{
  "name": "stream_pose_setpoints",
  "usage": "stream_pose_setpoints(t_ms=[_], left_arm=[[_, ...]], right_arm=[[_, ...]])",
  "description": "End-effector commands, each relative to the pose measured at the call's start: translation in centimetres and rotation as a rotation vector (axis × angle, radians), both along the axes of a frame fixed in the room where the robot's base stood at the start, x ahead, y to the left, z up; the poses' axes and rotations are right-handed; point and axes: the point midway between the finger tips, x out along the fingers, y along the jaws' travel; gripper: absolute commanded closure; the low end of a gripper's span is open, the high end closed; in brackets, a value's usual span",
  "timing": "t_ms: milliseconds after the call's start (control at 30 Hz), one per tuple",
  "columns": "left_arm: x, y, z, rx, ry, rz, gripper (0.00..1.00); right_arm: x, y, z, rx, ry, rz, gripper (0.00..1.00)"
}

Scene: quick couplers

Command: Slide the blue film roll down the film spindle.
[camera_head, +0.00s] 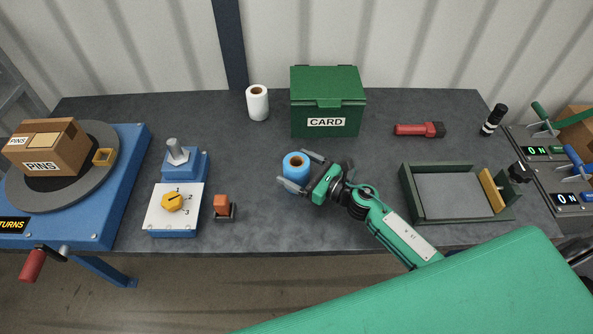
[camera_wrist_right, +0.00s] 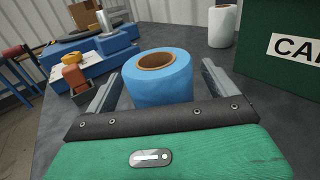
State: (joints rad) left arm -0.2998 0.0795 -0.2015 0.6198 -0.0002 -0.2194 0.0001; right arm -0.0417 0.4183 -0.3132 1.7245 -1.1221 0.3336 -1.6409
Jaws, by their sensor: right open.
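The blue film roll (camera_head: 296,166) stands upright on the grey table in the middle. It has a brown core. My right gripper (camera_head: 302,170) is open, with one finger on each side of the roll. In the right wrist view the blue film roll (camera_wrist_right: 160,80) sits between the two grey fingers, with gaps visible beside it. The film spindle appears to be the grey upright post (camera_head: 176,150) on a blue base, left of the roll. The post is bare. My left gripper does not show.
A white roll (camera_head: 257,103) and a green CARD box (camera_head: 327,103) stand behind. A box with a yellow dial (camera_head: 173,205) and an orange switch (camera_head: 222,205) are at left. A green tray (camera_head: 457,195) is at right. A red flashlight (camera_head: 418,130) lies behind it.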

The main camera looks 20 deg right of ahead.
Motion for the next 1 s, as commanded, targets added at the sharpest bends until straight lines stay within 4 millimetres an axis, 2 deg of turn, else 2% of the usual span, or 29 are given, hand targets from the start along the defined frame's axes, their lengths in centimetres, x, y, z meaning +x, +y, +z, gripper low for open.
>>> stream_pose_setpoints(t_ms=[100, 133, 400, 767, 867, 1000], left_arm=[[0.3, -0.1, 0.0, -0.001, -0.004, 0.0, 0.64], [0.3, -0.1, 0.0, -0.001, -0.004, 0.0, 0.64], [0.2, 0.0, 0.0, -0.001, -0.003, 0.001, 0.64], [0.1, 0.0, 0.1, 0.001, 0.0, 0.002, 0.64], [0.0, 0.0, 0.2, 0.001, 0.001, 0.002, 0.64], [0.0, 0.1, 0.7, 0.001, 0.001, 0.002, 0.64]], right_arm=[[0.0, 0.0, 0.0, 0.0, 0.0, 0.0, 0.1], [0.0, 0.0, 0.0, 0.0, 0.0, 0.0, 0.14], [0.0, 0.0, 0.0, 0.0, 0.0, 0.0, 0.67], [0.0, 0.0, 0.5, 0.0, -0.001, 0.001, 0.68], [0.0, -0.1, 1.2, -0.003, -0.004, 0.001, 0.68], [0.0, -0.1, 3.2, -0.003, -0.006, 0.002, 0.68]])
